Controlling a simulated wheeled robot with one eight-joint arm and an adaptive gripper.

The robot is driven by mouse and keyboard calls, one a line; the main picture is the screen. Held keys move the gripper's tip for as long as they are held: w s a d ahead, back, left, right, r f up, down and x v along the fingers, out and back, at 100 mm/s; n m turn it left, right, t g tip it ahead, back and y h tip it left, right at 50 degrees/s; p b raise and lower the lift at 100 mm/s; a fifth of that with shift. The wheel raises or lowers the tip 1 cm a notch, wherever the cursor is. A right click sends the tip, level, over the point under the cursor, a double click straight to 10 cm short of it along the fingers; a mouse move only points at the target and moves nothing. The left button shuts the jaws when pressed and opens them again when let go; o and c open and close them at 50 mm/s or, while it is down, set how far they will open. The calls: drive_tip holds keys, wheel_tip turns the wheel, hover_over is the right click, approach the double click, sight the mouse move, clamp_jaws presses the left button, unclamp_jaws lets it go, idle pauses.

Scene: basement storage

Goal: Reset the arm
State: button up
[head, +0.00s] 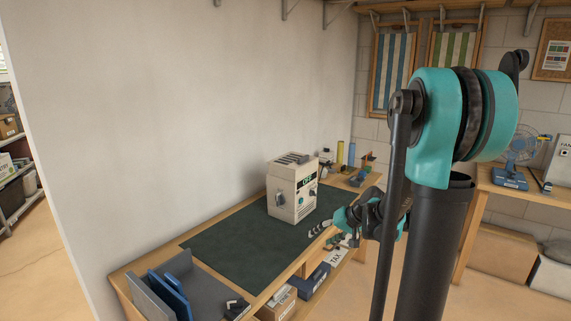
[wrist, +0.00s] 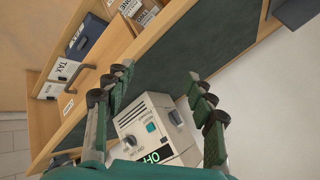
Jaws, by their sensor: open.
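My gripper (head: 322,228) is at the right of the beige box-shaped device (head: 291,190), over the front edge of the workbench. It is open, and nothing is held between its fingers. In the wrist view, the fingers of my gripper (wrist: 157,98) are spread wide, with the device (wrist: 150,122) seen beyond and between them. A gap to the device shows in the head view. The device stands upright on the dark green mat (head: 235,245). It has a knob on its side, and a dark panel with bright lettering, partly cut off in the wrist view.
The wooden workbench (head: 125,277) runs along the white wall. A grey and blue tray-like holder (head: 190,285) stands at its near end. Boxes, one labelled TAX (head: 337,257), sit on the shelf below. A fan (head: 519,150) stands on another table at right. The mat's left half is clear.

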drive_tip(key=s+d+f+h, duration=0.2)
drive_tip(key=s+d+h, duration=0.1)
drive_tip(key=s, duration=0.8)
drive_tip(key=s+d+f+h, duration=0.3)
drive_tip(key=s, duration=0.8)
drive_tip(key=shift+s+f+n+g, duration=0.25)
drive_tip(key=shift+f+n+g, duration=0.05)
drive_tip(key=shift+g, duration=0.1)
